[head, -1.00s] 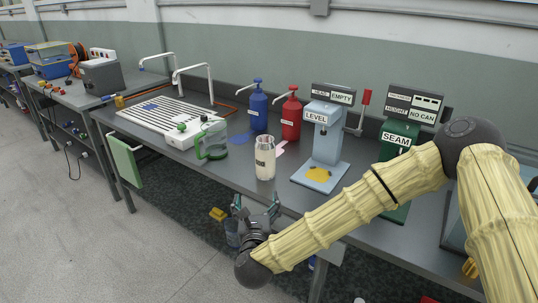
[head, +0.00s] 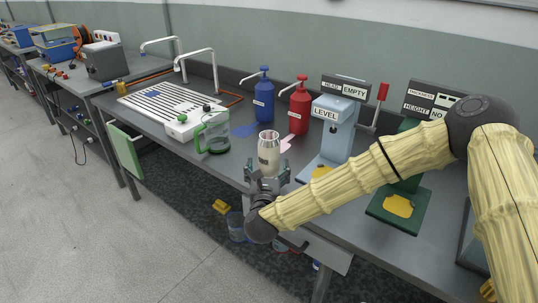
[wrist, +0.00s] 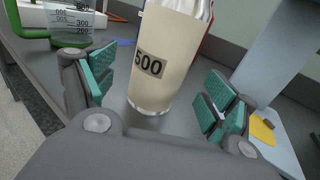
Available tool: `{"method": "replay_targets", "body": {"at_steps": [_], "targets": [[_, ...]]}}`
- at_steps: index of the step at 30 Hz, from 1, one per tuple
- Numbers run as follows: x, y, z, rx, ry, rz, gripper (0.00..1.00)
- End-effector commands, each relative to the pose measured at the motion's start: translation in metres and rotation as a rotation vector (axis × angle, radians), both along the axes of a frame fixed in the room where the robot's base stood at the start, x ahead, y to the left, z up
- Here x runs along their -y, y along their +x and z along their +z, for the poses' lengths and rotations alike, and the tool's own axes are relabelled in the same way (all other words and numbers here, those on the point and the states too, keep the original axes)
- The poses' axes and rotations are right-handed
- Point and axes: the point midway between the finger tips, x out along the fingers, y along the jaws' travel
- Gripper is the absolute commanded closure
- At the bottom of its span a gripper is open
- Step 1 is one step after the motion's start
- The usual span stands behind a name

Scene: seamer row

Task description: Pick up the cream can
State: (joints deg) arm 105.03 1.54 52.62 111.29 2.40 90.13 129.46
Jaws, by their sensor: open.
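The cream can (head: 268,150) stands upright near the front edge of the bench, open at the top. My gripper (head: 267,178) is open at the bench's front edge, just in front of the can. In the wrist view my gripper (wrist: 160,100) has its teal finger pads on either side of the can's lower part, with a gap on each side. The can's base looks to be at or just beyond the fingertips.
A green-handled measuring jug (head: 212,133) stands left of the can. Blue (head: 264,100) and red (head: 299,108) pump bottles stand behind it. The LEVEL stand (head: 335,130) is close on the right, with a green machine (head: 398,207) further right. A striped drain board (head: 160,108) lies left.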

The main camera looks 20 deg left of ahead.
Motion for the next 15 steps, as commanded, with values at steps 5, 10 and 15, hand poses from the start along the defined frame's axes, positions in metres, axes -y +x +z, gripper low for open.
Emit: {"method": "replay_targets", "body": {"at_steps": [5,10,15], "targets": [[-0.005,0.017,0.004,0.002,-0.001,0.002,0.14],[-0.009,0.039,0.003,0.003,-0.001,0.002,0.14],[-0.012,0.049,0.002,0.001,0.000,0.002,0.14]]}}
